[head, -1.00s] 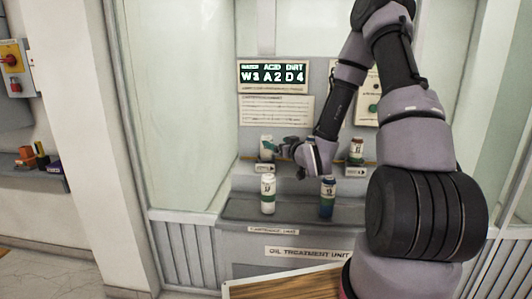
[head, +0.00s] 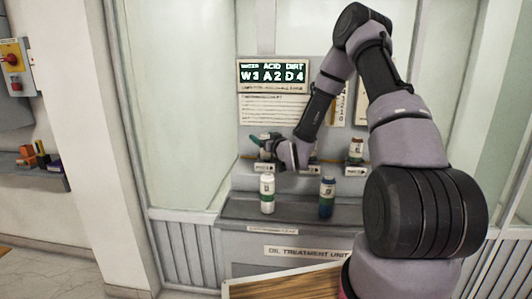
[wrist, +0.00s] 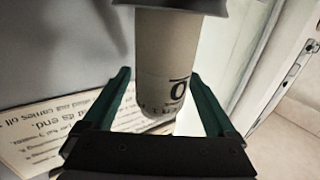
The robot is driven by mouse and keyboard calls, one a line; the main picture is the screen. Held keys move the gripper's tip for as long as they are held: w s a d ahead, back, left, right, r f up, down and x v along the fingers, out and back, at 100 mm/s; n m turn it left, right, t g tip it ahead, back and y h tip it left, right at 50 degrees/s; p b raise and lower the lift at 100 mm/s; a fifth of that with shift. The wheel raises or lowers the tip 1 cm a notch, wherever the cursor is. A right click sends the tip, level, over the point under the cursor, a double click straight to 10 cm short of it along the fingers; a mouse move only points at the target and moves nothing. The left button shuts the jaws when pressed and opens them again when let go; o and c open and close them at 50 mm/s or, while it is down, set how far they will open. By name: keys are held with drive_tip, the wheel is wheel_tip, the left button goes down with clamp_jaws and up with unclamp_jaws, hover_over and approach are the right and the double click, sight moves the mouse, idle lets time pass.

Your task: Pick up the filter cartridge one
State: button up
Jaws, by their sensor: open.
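My gripper (head: 258,146) is open at the left end of the upper shelf, with its green fingers pointing left. In the wrist view, a pale cartridge (wrist: 160,65) with a dark round character on its label stands between the two spread fingers. It does not look gripped, and its top is out of the picture. In the head view my gripper mostly hides it. A white and green cartridge (head: 267,195) and a white and blue one (head: 327,198) stand upright on the lower ledge. Another with a reddish-brown cap (head: 356,150) stands at the upper right. I cannot read which is number one.
The grey oil treatment unit (head: 295,231) has a lit display (head: 273,75) reading W3 A2 D4 and a paper notice (head: 273,107) behind the shelf. Glass panels flank the unit. A wooden board (head: 285,285) lies in front. A side shelf (head: 40,175) with small items is at left.

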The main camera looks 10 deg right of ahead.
drive_tip(key=shift+w+a, duration=0.1)
drive_tip(key=shift+w, duration=0.3)
clamp_jaws()
